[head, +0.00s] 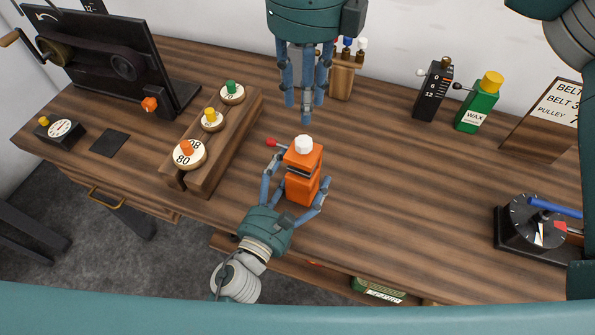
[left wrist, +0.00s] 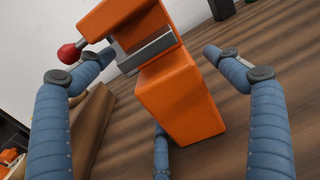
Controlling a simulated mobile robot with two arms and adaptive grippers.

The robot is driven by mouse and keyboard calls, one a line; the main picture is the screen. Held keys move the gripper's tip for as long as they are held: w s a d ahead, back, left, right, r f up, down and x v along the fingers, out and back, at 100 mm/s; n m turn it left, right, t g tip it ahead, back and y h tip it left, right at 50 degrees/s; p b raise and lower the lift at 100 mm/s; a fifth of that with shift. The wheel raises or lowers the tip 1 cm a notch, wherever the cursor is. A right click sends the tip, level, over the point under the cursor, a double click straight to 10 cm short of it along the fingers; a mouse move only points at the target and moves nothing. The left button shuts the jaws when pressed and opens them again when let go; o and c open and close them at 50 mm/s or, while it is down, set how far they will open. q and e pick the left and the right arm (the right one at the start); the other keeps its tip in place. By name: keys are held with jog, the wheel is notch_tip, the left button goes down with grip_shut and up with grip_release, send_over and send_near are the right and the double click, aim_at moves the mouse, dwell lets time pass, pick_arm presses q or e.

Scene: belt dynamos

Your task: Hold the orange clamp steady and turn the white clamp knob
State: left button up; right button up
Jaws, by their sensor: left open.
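The orange clamp (head: 303,172) stands upright on the wooden bench, with the white clamp knob (head: 304,144) on top and a red-ended handle (head: 271,142) at its left. My left gripper (head: 297,178) reaches in from the front, its fingers apart on either side of the clamp. The left wrist view shows the clamp's orange body (left wrist: 178,100) between the open fingers, with gaps at both sides; the white knob is out of that view. My right gripper (head: 304,108) points down just above and behind the white knob, fingers spread and empty.
A wooden rack with numbered pulleys (head: 190,155) stands left of the clamp. A black belt machine (head: 120,65) is at the far left. A green wax bottle (head: 478,105) and a black dial stand (head: 520,240) are to the right.

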aim_at(304, 140)
pick_arm(q)
jog(key=c, duration=1.9)
jog(key=shift+c, duration=0.2)
pick_arm(e)
jog(key=o, duration=0.4)
jog(key=shift+r, duration=0.2)
jog(key=shift+c, duration=0.2)
notch_tip(304, 140, down, 10)
jog(key=shift+f, duration=0.1)
grip_shut()
